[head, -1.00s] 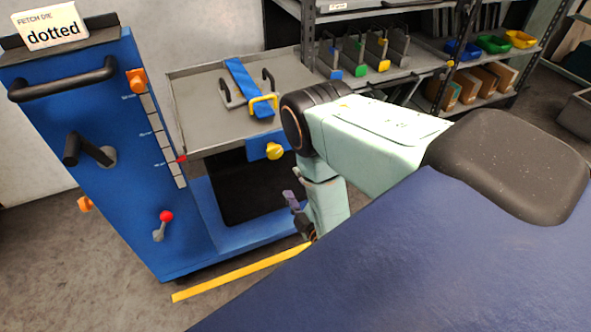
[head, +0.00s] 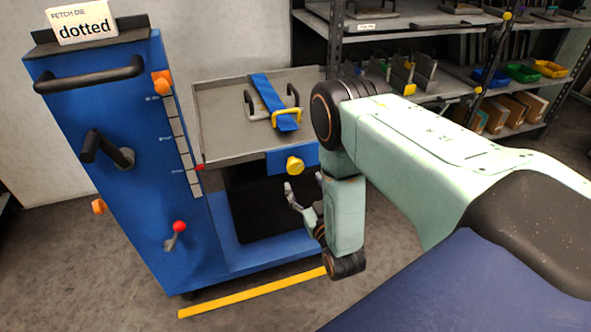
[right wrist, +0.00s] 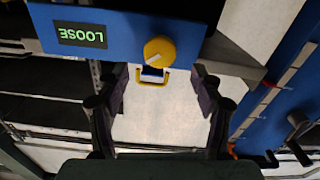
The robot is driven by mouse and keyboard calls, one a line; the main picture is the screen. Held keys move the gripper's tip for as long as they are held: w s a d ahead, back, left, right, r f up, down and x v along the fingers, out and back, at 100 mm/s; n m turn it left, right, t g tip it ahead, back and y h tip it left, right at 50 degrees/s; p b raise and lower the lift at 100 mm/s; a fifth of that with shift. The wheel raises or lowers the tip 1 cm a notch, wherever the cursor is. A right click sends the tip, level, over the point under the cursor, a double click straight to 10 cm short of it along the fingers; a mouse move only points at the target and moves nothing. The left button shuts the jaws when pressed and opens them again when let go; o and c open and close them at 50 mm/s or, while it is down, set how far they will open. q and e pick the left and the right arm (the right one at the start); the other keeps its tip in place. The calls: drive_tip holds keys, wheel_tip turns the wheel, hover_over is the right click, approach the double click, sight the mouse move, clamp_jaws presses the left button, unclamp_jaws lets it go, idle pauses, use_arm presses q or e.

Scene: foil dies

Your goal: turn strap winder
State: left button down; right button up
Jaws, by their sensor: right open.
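The strap winder's yellow knob (head: 294,166) sits on a blue box (head: 280,160) at the front edge of the cart's grey tray (head: 215,110). In the right wrist view the knob (right wrist: 160,51) has a pale mark, and a display (right wrist: 81,35) beside it reads LOOSE. A blue strap (head: 268,95) lies across the tray, with a yellow handle (head: 286,116) at its near end. My right gripper (head: 303,190) is open and empty, below the knob in the head view. In the right wrist view the knob shows beyond its spread fingers, apart from them. My left gripper is out of view.
The blue cart column (head: 115,200) carries a black crank (head: 108,152), a red-tipped lever (head: 177,232) and a sign reading dotted (head: 84,24). Shelves (head: 440,85) with upright plates and coloured bins stand behind my right arm. A yellow floor strip (head: 250,293) lies in front of the cart.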

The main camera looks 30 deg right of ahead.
sight(296, 170)
drive_tip(key=shift+m, duration=0.7)
drive_tip(key=b+x, duration=0.2)
drive_tip(key=x, duration=0.4)
drive_tip(key=shift+w+f, duration=0.2)
drive_tip(key=shift+w, duration=0.1)
drive_tip(key=shift+w+d+r, duration=0.1)
drive_tip(key=shift+w+d, duration=0.1)
drive_tip(key=shift+w, duration=0.4)
drive_tip(key=shift+c, duration=0.4)
drive_tip(key=c, duration=1.1)
